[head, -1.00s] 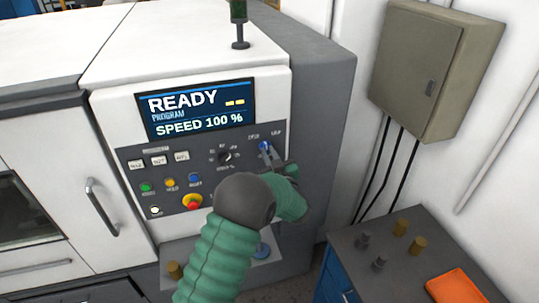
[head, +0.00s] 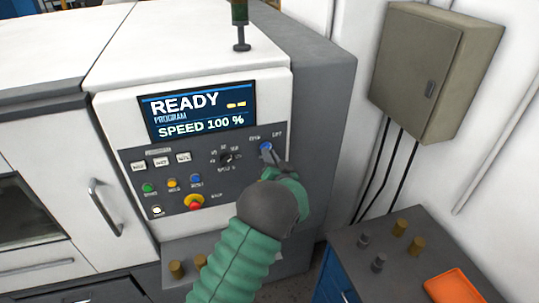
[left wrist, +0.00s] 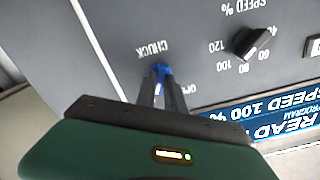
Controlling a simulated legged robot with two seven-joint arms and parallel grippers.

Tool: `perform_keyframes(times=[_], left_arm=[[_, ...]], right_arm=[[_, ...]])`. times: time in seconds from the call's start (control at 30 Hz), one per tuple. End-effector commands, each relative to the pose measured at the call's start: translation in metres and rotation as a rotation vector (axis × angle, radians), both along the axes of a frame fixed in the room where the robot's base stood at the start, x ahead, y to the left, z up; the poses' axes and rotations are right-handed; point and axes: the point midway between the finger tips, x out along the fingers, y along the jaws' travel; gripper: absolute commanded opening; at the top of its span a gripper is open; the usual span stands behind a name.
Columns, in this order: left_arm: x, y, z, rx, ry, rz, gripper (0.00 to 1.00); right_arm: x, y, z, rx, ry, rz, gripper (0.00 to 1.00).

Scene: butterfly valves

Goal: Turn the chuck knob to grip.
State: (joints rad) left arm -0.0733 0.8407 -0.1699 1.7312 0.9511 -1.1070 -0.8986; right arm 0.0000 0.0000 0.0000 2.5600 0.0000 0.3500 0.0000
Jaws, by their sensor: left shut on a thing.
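The chuck knob (head: 265,147) is a small blue knob at the upper right of the machine's control panel. My left gripper (head: 267,155) is at it, its arm coming up from the bottom of the head view. In the left wrist view the blue chuck knob (left wrist: 161,70) sits between the two dark fingertips of my left gripper (left wrist: 160,80), which is shut on it. The word CHUCK is printed beside the knob. Part of the lettering around the knob is hidden by the fingers. My right gripper is not in view.
A black speed dial (head: 226,158) is just left of the chuck knob. A red emergency button (head: 194,201) and coloured buttons are lower left. The display (head: 198,110) reads READY, SPEED 100 %. A grey cabinet top (head: 400,262) with small parts and an orange tray (head: 453,288) stands right.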

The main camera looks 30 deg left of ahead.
Motion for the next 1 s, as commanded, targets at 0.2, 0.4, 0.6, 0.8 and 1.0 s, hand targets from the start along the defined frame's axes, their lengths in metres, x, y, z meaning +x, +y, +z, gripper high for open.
perform_keyframes(times=[0.2, 0.4, 0.6, 0.8, 1.0], left_arm=[[0.0007, -0.0006, 0.0002, 0.012, 0.013, -0.003, 0.00], [0.0007, -0.0006, -0.0002, 0.012, 0.014, -0.002, 0.00], [0.0005, -0.0006, -0.0003, 0.012, 0.014, -0.002, 0.29], [-0.0002, -0.0003, 0.0001, 0.011, 0.012, -0.001, 0.35], [-0.0031, -0.0035, -0.0009, 0.009, 0.012, -0.001, 0.35]], right_arm=[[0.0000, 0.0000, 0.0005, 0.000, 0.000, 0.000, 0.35], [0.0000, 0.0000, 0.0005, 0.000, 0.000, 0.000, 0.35], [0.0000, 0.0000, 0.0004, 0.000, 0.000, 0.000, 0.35], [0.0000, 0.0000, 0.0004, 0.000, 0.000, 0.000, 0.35], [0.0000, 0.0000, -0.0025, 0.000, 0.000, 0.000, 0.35]])
